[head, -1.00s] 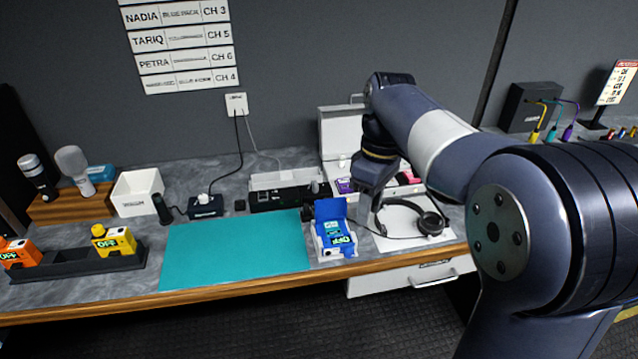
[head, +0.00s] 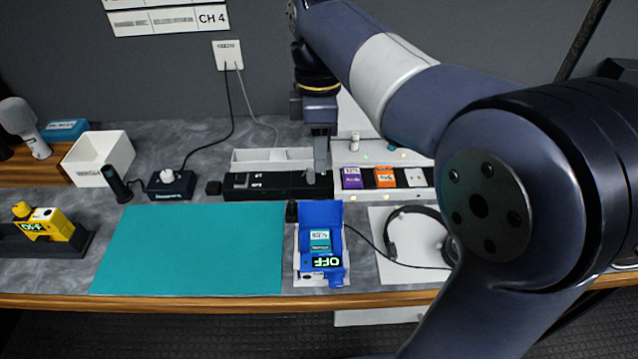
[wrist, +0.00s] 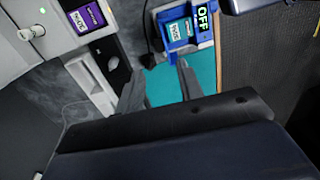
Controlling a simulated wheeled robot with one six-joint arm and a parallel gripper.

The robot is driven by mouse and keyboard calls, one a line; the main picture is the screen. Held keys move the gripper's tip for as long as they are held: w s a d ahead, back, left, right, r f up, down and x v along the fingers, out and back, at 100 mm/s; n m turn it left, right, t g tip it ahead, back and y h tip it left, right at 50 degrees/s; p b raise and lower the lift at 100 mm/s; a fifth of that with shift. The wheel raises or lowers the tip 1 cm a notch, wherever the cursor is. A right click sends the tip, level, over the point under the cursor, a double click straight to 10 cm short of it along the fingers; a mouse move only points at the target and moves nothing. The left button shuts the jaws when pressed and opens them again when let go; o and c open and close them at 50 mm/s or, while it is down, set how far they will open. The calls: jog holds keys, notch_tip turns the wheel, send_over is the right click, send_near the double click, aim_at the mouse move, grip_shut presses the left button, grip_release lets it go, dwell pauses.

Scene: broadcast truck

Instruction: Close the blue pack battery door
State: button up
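The blue pack (head: 322,268) sits in a white holder near the front edge of the counter, right of the teal mat, its display reading OFF. Its blue battery door (head: 320,212) stands open at the back of the pack. A battery with a teal and white label (head: 320,241) shows in the open bay. My gripper (head: 318,165) points down behind the pack, above the black strip, and touches nothing that I can see. In the wrist view, my gripper (wrist: 160,85) has its fingers apart and empty, with the blue pack (wrist: 188,28) beyond their tips.
The teal mat (head: 190,248) is bare. Headphones (head: 410,240) lie on a white sheet right of the pack, their cable passing close beside it. A charger with several batteries (head: 415,177) and a black strip (head: 270,187) stand behind.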

aim_at(320, 199)
jog(key=f, duration=0.6)
jog(key=s+f+b, duration=0.1)
jog(key=f, duration=0.1)
jog(key=shift+f, duration=0.4)
jog(key=shift+c, duration=0.3)
grip_shut()
